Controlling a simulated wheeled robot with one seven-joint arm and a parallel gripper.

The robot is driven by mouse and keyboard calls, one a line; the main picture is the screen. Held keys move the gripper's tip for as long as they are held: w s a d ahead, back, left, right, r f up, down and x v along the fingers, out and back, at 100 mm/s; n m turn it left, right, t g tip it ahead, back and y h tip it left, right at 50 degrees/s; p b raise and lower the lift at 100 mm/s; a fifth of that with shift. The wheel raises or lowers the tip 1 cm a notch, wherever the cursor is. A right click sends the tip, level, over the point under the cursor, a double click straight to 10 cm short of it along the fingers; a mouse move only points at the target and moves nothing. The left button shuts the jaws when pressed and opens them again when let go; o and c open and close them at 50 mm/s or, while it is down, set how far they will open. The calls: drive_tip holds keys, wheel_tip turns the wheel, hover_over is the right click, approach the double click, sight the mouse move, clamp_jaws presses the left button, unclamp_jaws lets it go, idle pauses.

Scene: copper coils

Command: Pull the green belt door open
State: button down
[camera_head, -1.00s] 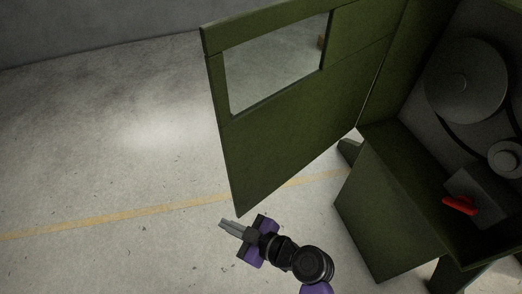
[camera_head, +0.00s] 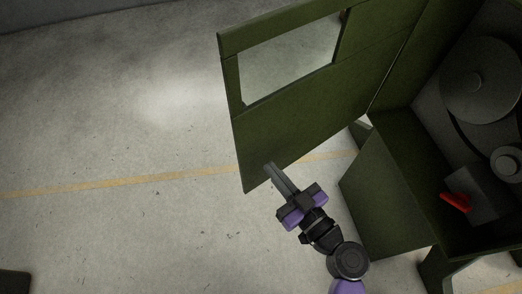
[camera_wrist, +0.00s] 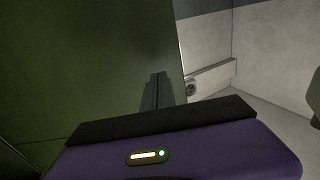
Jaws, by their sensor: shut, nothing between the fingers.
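The green belt door (camera_head: 310,110) stands swung wide of its cabinet, hinged on its right side, with a rectangular window opening in its upper part. My gripper (camera_head: 271,167) is shut and empty. Its fingertips overlap the door's lower edge in the head view; whether they touch it I cannot tell. In the wrist view the door (camera_wrist: 80,70) fills the left side, and my shut fingers (camera_wrist: 156,92) point up along it close to its free edge.
The green cabinet (camera_head: 385,200) at right is open, showing dark pulleys (camera_head: 480,80) and a red part (camera_head: 455,202). Grey floor with a yellow line (camera_head: 130,183) is clear at left. A pale wall (camera_wrist: 207,55) shows in the wrist view.

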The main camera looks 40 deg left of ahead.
sight(253, 150)
drive_tip(key=p+x, duration=0.1)
drive_tip(key=x, duration=0.3)
drive_tip(key=shift+a+r, duration=0.15)
drive_tip(key=shift+w+a+p, duration=0.25)
drive_tip(key=shift+a+p, duration=0.1)
drive_tip(key=shift+a, duration=0.25)
drive_tip(key=shift+f, duration=0.2)
drive_tip(key=shift+m+t+h, duration=0.3)
drive_tip(key=shift+m+t, duration=0.1)
drive_tip(key=shift+t, duration=0.2)
drive_tip(key=b+x, duration=0.1)
drive_tip(key=x, duration=0.1)
drive_tip(key=f+b+x, duration=0.1)
drive_tip(key=b+x, duration=0.1)
drive_tip(key=shift+s+a, duration=0.1)
drive_tip(key=shift+a, duration=0.3)
drive_tip(key=w+a+m+t+b, duration=0.1)
drive_tip(key=w+a, duration=0.1)
drive_tip(key=a, duration=0.2)
drive_tip(key=w+a+r+m+t+h+b, duration=0.1)
drive_tip(key=w+a+t+b, duration=0.1)
drive_tip(key=a, duration=0.3)
drive_tip(key=shift+w+a+h, duration=0.2)
drive_tip(key=shift+w+h, duration=0.05)
drive_tip(key=shift+h, duration=0.05)
